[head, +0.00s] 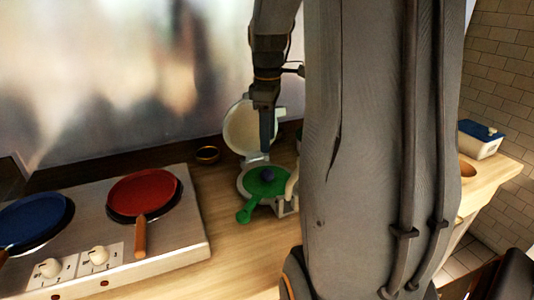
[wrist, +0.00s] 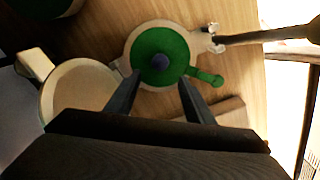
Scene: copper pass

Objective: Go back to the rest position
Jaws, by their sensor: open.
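My gripper (head: 266,148) hangs down above the open cream-coloured appliance (head: 250,183) on the counter. In the wrist view my gripper (wrist: 160,78) has its two fingers spread apart, with nothing held between them. A green round piece with a stubby handle (head: 243,215) lies in the appliance's lower half; it also shows in the wrist view (wrist: 148,44). A small dark purple-blue round thing (head: 267,174) sits at its middle, and shows in the wrist view (wrist: 161,62) beyond the fingertips. The appliance's round lid (head: 262,128) stands raised behind, close to my gripper.
A steel hob (head: 190,235) at the left bears a red pan (head: 143,190) and a blue pan (head: 30,220). A white box with a blue top (head: 481,138) is at the right. My arm hides the middle counter.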

